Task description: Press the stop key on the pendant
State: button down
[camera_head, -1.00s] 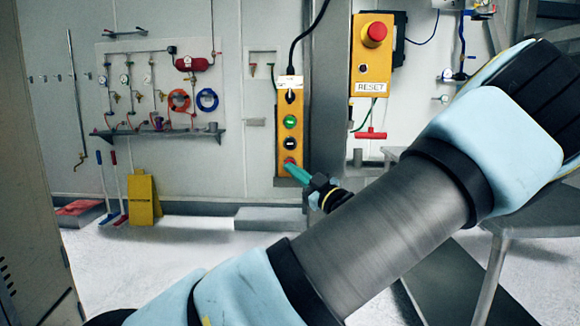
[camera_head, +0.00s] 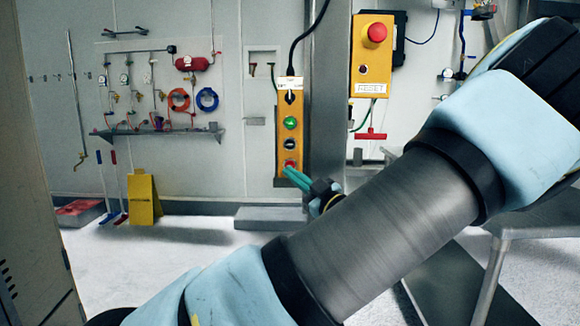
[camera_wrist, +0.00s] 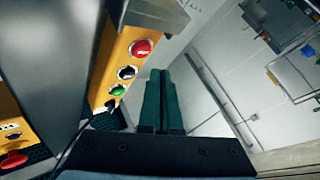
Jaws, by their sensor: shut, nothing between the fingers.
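The yellow pendant (camera_head: 290,130) hangs upright on a black cable, with a green key, a black key and a red key (camera_head: 290,165) at its lower end. In the wrist view the pendant (camera_wrist: 112,68) is at the left, with its red key (camera_wrist: 141,48), black key and green key in a row. My gripper (camera_head: 292,176) has teal fingers, shut and empty. In the head view its tips are just below the red key. In the wrist view the fingers (camera_wrist: 160,85) are to the right of the pendant with a visible gap, apart from the red key.
A yellow RESET box (camera_head: 371,60) with a red mushroom button is at the upper right, beside a grey post (camera_head: 325,90). A wall shelf (camera_head: 165,132) with gauges and hoses is at the left. A yellow floor sign (camera_head: 144,200) stands below it.

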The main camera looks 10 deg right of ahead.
jog(key=s, duration=0.3)
jog(key=shift+s+a, duration=0.35)
jog(key=shift+w, duration=0.1)
dwell(0.3)
jog(key=w+a+f+m+g+h+p, duration=0.1)
jog(key=w+a+f+m+g+h, duration=0.25)
jog(key=f, duration=0.35)
jog(key=w+a+f+m+g+h+p, duration=0.25)
jog(key=f+g+h, duration=0.2)
jog(key=f, duration=0.25)
jog(key=s+a+r+m+g+h+p, duration=0.1)
jog(key=s+a+r+m+g+h, duration=0.1)
jog(key=s, duration=0.7)
jog(key=s+a+r+m+g+h, duration=0.1)
jog(key=s+a+r+m+g, duration=0.1)
jog(key=s+a+m+g, duration=0.3)
jog(key=s+a+g, duration=0.1)
jog(key=s+a, duration=0.3)
jog(key=shift+r+h+p, duration=0.35)
jog(key=shift+h+p, duration=0.05)
jog(key=c, duration=1.6)
grip_release()
jog(key=shift+w, duration=0.1)
